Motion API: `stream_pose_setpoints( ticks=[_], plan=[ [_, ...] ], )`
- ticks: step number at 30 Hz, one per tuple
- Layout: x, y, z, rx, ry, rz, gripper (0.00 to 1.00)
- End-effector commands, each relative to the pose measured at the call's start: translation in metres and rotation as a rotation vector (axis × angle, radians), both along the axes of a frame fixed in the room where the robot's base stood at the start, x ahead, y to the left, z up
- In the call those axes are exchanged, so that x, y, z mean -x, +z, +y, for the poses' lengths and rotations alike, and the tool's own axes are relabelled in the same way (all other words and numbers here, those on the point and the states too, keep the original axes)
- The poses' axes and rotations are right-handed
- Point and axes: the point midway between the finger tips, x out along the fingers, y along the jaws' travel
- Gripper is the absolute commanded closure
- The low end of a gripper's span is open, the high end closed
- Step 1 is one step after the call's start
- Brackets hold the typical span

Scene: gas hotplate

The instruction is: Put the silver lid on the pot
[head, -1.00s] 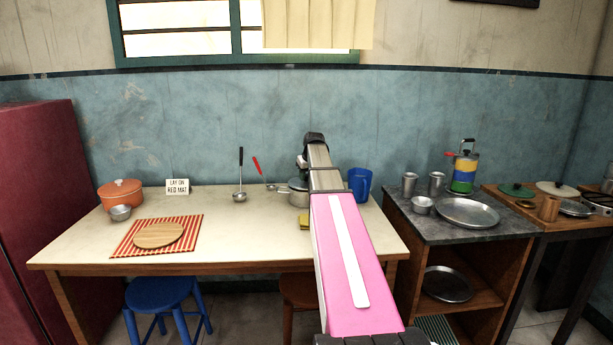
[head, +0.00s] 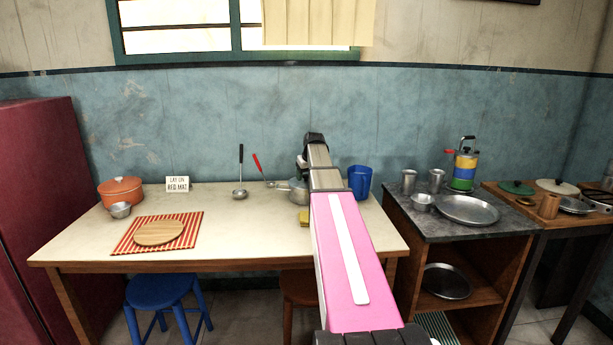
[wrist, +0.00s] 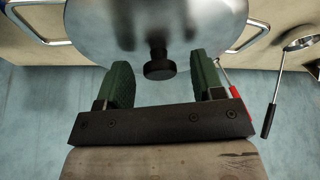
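The silver lid (wrist: 95,25) is a shiny metal disc with a black knob (wrist: 159,70) in the wrist view. The silver pot (head: 299,196) stands at the back right of the long table, partly hidden by my arm. Its two wire handles (wrist: 38,40) stick out on either side of the lid in the wrist view. The lid appears to lie over the pot, but its seat on the rim is out of view. My gripper (wrist: 161,64) has its green fingers apart, with the knob just beyond and between the tips. It holds nothing.
A blue cup (head: 360,182) stands right of the pot. Two ladles, one black-handled (head: 240,175) and one red-handled (head: 258,165), are to its left. A yellow item (head: 304,218) lies in front. A round board (head: 159,232) rests on a striped mat, with clear tabletop between.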

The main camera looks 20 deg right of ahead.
Motion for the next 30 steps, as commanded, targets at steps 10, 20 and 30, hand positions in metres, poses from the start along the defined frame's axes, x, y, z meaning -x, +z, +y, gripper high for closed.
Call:
stream_pose_setpoints(
  ticks=[10,20,30],
  plan=[
    [0.009,0.021,-0.001,0.001,0.000,-0.002,0.38],
    [0.031,0.075,-0.003,0.001,0.000,-0.002,0.38],
    [0.041,0.099,-0.004,0.000,0.000,0.000,0.38]
  ],
)
